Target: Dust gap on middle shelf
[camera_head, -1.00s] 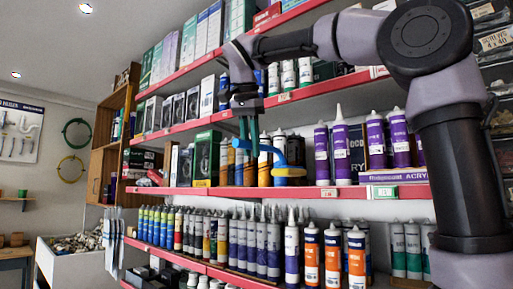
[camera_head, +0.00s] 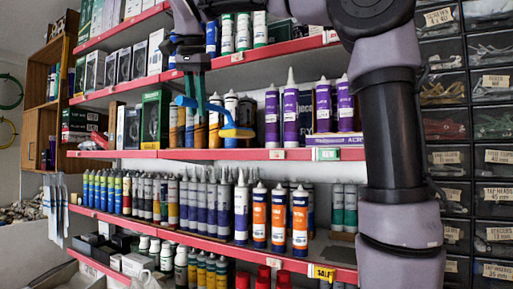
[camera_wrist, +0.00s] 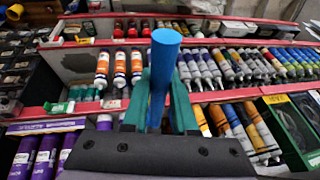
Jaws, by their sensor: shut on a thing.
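My gripper (camera_head: 197,100) is shut on the blue handle of a duster (camera_head: 190,102). The handle also stands up between the green fingers in the wrist view (camera_wrist: 165,45). The duster's blue head (camera_head: 236,133) with a yellow part is in front of the middle shelf (camera_head: 190,155), just above its red front edge. I cannot tell whether it touches anything. Behind it are white and orange cartridges (camera_head: 215,120). A dark gap (camera_head: 261,125) shows between these and the purple cartridges (camera_head: 291,115) to the right.
A black and green box (camera_head: 154,118) stands left of the cartridges on the middle shelf. The lower shelf holds a close row of tubes and orange-labelled cartridges (camera_head: 279,218). The upper shelf holds boxes and white bottles. Labelled drawers (camera_head: 492,125) stand at the right.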

